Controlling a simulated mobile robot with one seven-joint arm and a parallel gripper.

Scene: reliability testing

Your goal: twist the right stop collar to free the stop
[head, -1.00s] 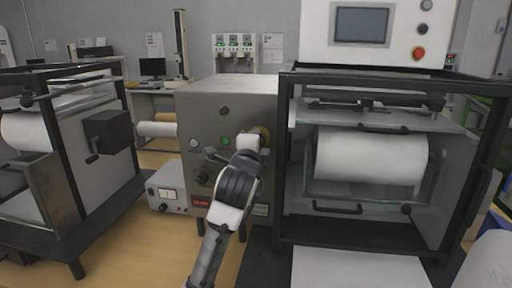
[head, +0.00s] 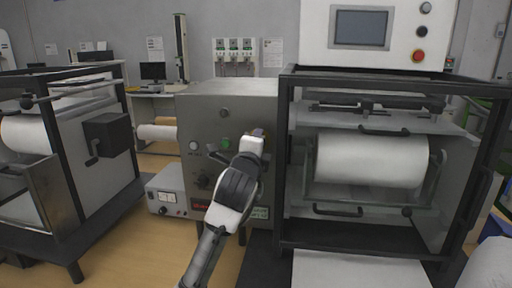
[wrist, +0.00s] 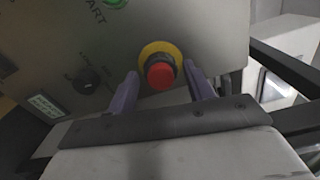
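The red stop button (wrist: 160,76) sits in a yellow collar (wrist: 147,54) on the grey control panel. In the head view only a sliver of that collar shows at the panel's upper right, behind my gripper (head: 260,136). In the wrist view my gripper (wrist: 161,80) has its two purple fingers apart, one on each side of the red button. Gaps show between the button and both fingers. The fingertips lie close to the collar's lower edge; I cannot tell whether they touch the panel.
A green START button (wrist: 114,3) and a black selector knob (wrist: 86,82) are on the same panel (head: 228,108). A black-framed roll machine (head: 283,165) stands close on the right. Another red button (head: 417,55) is on the upper console. Open floor lies at the lower left.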

